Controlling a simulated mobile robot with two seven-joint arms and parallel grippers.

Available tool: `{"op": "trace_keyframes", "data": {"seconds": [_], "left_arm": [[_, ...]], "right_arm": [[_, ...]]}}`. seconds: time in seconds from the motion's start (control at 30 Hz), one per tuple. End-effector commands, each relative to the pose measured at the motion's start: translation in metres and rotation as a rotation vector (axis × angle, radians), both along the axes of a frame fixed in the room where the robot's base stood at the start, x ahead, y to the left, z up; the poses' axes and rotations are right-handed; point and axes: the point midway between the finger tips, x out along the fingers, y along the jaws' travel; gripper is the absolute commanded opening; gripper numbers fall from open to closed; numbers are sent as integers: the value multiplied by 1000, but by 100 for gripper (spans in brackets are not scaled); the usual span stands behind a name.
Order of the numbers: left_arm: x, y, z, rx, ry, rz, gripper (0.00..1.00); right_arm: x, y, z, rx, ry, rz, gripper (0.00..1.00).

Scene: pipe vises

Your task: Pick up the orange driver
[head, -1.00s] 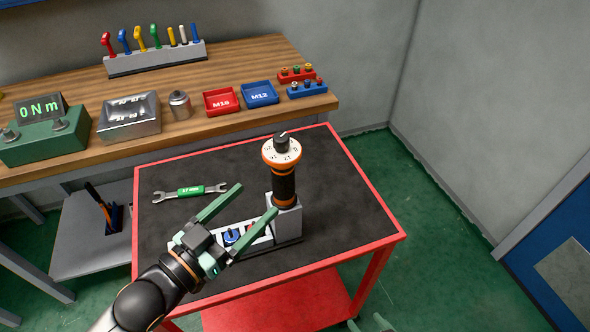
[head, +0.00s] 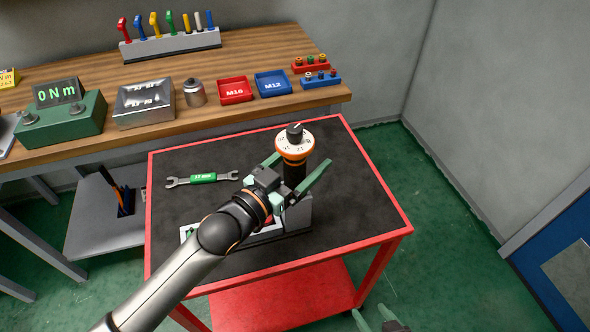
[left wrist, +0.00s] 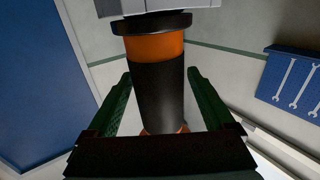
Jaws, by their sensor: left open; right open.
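The orange driver (head: 295,150) stands upright in a grey holder (head: 300,216) on the cart, with a white dial, an orange ring and a black knob on top. My left gripper (head: 302,170) is open, its green fingers on either side of the driver's black grip. In the left wrist view the driver (left wrist: 158,85) lies between the two open fingers (left wrist: 158,100), with gaps visible beside it. The holder's left part is partly hidden by my left arm. My right gripper (head: 378,322) is open and empty at the bottom edge of the head view.
A green-handled wrench (head: 202,178) lies on the black top of the red cart (head: 364,200). The workbench behind holds a torque display (head: 62,112), a metal box (head: 144,103), red (head: 235,91) and blue (head: 272,84) trays. The cart's right side is clear.

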Motion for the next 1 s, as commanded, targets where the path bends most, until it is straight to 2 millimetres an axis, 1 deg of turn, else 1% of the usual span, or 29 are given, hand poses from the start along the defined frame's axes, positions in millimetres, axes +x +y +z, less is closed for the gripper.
{"op": "trace_keyframes", "data": {"seconds": [0.07, 0.27, 0.37, 1.0], "left_arm": [[3, -3, 0, 0, 0, 0, 87], [3, -3, 0, 0, 0, 0, 87], [3, -3, 0, 0, 0, 0, 77], [3, -3, 0, 1, 1, 0, 5]], "right_arm": [[0, 0, 0, 0, 0, 0, 66], [0, 0, 0, 0, 0, 0, 66], [0, 0, 0, 0, 1, 0, 66], [0, 0, 0, 1, 1, -1, 66]]}}
